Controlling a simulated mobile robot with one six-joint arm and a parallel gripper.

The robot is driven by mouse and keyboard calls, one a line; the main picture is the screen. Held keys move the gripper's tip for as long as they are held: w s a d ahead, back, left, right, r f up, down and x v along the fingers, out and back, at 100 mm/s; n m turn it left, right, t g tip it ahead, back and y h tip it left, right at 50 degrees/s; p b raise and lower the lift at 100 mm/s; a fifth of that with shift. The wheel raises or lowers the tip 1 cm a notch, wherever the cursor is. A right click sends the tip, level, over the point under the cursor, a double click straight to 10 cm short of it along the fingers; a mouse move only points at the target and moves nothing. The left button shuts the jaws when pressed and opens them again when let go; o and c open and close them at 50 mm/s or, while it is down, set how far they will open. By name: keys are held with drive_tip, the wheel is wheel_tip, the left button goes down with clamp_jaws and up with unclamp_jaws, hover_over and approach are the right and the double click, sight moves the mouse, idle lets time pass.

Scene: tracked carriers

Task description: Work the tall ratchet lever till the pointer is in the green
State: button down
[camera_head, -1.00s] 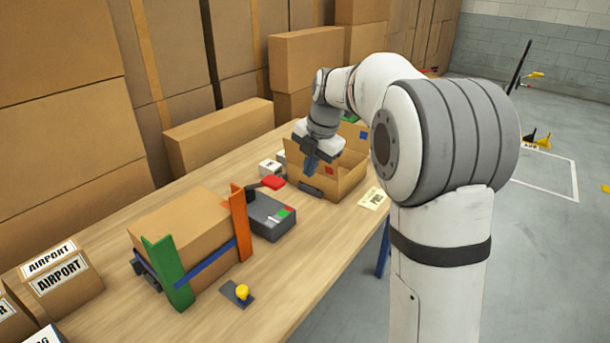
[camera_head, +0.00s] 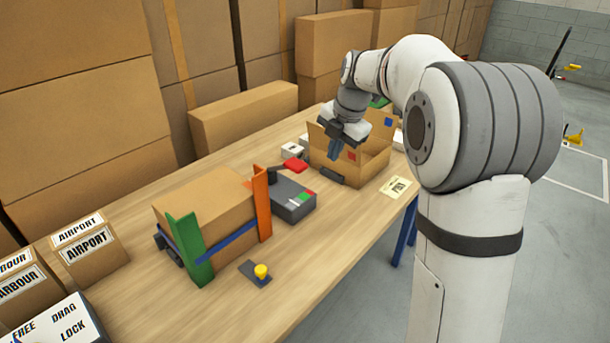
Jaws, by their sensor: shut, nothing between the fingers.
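A grey box (camera_head: 299,208) on the table has small red, green and white patches on top. A dark arm with a red grip (camera_head: 295,165) stands at its back left; I cannot tell for sure whether this is the ratchet lever. A pointer is too small to make out. My gripper (camera_head: 334,154) is shut and empty, pointing down at the near left side of an open carton (camera_head: 366,172), behind and to the right of the grey box. It is apart from the red grip. Whether it touches the carton is unclear.
A brown box (camera_head: 207,207) sits between a green post (camera_head: 189,249) and an orange post (camera_head: 262,204). A yellow knob (camera_head: 261,270) on a dark plate is in front. Labelled boxes (camera_head: 88,248) stand at left. The front table strip (camera_head: 320,255) is clear.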

drive_tip(key=s+d+f+m+h, duration=0.1)
drive_tip(key=s+d+f+m, duration=0.1)
drive_tip(key=s+m, duration=1.1)
drive_tip(key=s+d+f+m+h, duration=0.1)
drive_tip(key=s+f+m, duration=0.3)
drive_tip(key=s+m, duration=1)
drive_tip(key=s+d, duration=0.1)
drive_tip(key=s, duration=0.3)
drive_tip(key=shift+d, duration=0.2)
drive_tip(key=shift+a+f, duration=0.1)
